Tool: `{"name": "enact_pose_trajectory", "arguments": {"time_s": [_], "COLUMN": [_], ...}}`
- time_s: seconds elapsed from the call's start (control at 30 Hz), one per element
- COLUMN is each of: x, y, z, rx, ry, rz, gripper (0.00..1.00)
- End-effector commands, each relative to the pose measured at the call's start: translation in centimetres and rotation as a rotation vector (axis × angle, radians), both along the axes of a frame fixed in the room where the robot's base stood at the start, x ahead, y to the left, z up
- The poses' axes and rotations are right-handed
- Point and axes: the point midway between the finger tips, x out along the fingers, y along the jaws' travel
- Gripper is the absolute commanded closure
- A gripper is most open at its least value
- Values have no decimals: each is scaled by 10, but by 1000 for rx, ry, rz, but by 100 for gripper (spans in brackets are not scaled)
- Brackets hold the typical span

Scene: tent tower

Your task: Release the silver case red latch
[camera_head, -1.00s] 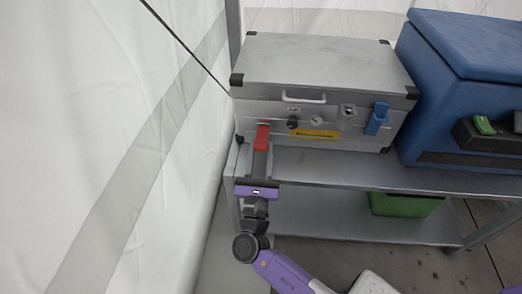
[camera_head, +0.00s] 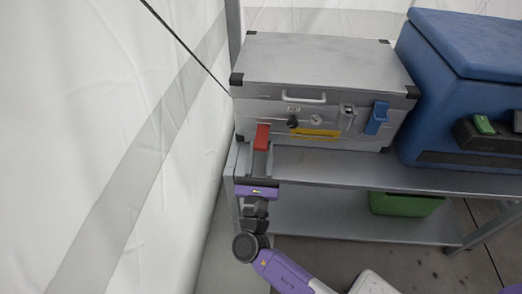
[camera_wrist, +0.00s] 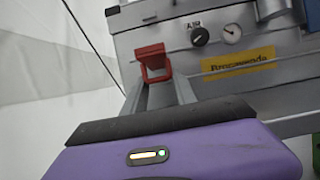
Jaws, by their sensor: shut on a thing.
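The silver case (camera_head: 315,60) stands on the shelf with its lid down. Its red latch (camera_head: 261,137) is at the left of the front face; it also shows in the wrist view (camera_wrist: 153,60) as a red bracket. My gripper (camera_head: 260,151) reaches up from below, shut on the red latch's lower part. In the wrist view the two grey fingers (camera_wrist: 160,88) meet the latch's lower end. A blue latch (camera_head: 377,118) is at the right of the front face. How the red latch joins the case behind is hidden.
The grey metal shelf (camera_head: 340,172) runs under the case. A blue cooler box (camera_head: 465,70) stands close at the right. A green bin (camera_head: 405,204) sits on the lower shelf. White tent wall (camera_head: 90,130) is close at the left, with a dark cord across it.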

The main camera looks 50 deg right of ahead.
Motion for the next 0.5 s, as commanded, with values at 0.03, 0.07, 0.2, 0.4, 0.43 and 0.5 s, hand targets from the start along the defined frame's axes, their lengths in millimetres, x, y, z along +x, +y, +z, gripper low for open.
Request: {"name": "enact_pose_trajectory", "arguments": {"time_s": [0.03, 0.07, 0.2, 0.4, 0.43, 0.5], "x": [1, 1, 1, 1, 1, 1], "y": [-3, -3, -3, -2, -2, -2], "z": [1, 1, 2, 2, 2, 2], "rx": [2, 2, 2, 1, 1, 1], "ry": [-1, -1, -2, -3, -3, -2], "rz": [-3, -3, -3, -3, -3, -2], "gripper": [100, 100, 100, 47, 45, 45]}}
